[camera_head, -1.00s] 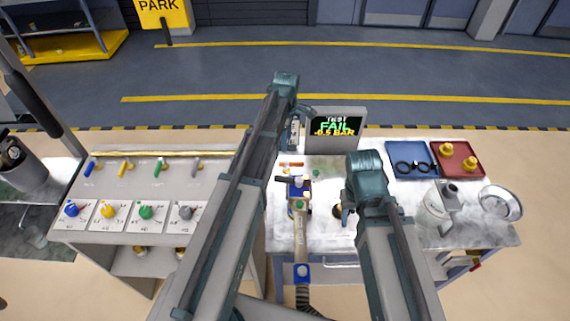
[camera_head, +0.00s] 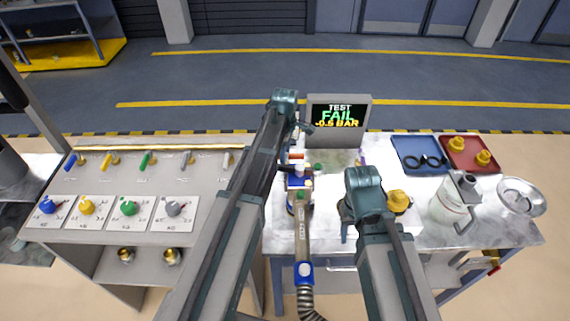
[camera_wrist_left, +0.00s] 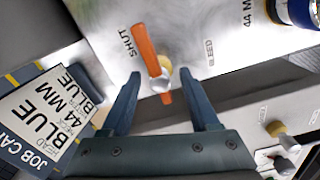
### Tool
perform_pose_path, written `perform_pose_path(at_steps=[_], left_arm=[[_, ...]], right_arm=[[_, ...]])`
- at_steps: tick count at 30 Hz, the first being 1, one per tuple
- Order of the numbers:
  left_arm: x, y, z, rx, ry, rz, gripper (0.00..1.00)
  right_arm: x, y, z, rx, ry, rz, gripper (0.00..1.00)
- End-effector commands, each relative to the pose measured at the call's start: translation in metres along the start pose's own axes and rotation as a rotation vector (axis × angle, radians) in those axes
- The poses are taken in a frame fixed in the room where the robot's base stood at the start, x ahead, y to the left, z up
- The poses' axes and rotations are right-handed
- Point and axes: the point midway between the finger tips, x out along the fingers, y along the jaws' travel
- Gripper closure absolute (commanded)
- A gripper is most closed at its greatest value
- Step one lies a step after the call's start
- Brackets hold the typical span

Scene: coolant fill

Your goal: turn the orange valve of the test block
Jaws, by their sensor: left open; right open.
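The orange valve (camera_wrist_left: 150,55) is a lever on a round pivot on a pale panel in the left wrist view. One end lies by the word SHUT and the word BLEED stands to its right. My left gripper (camera_wrist_left: 160,76) is open, its two blue fingers apart on either side of the lever's lower part. In the head view the left arm hides most of the valve. My right gripper (camera_head: 346,218) is over the bench, open, largely covered by its own arm.
A screen (camera_head: 338,116) reads TEST FAIL -0.5 BAR. A blue tray (camera_head: 402,150), red tray (camera_head: 455,150), white jug (camera_head: 447,208) and metal dish (camera_head: 520,196) stand right. A panel with coloured levers (camera_head: 132,180) stands left. A job card (camera_wrist_left: 45,110) shows in the wrist view.

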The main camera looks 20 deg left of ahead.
Motion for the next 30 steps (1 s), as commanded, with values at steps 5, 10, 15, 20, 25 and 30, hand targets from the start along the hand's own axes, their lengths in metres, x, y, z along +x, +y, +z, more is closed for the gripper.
perform_pose_path(at_steps=[5,10,15,20,25,30], left_arm=[[0.0091,0.0,0.0,0.0,0.0,0.0,0.39],[0.0079,0.0,0.0,0.0,0.0,0.0,0.39],[0.0079,0.0,0.0,0.0,0.0,0.0,0.6],[0.008,0.0,0.0,0.0,0.0,0.0,0.89],[0.008,0.0,0.0,0.0,0.0,0.0,1.0],[0.008,0.0,0.0,0.007,0.0,0.0,1.0]], right_arm=[[0.0091,-0.0008,-0.0005,0.0,0.0,0.0,0.5],[0.0079,-0.0007,-0.0005,0.0,0.0,0.0,0.5],[0.0079,-0.0007,-0.0005,0.0,0.0,0.0,0.5],[0.0079,-0.0007,-0.0005,0.0,0.0,0.0,0.5],[0.0079,-0.0007,-0.0005,0.0,0.0,0.0,0.5],[0.008,-0.0008,-0.0005,0.0,0.0,0.0,0.5]])
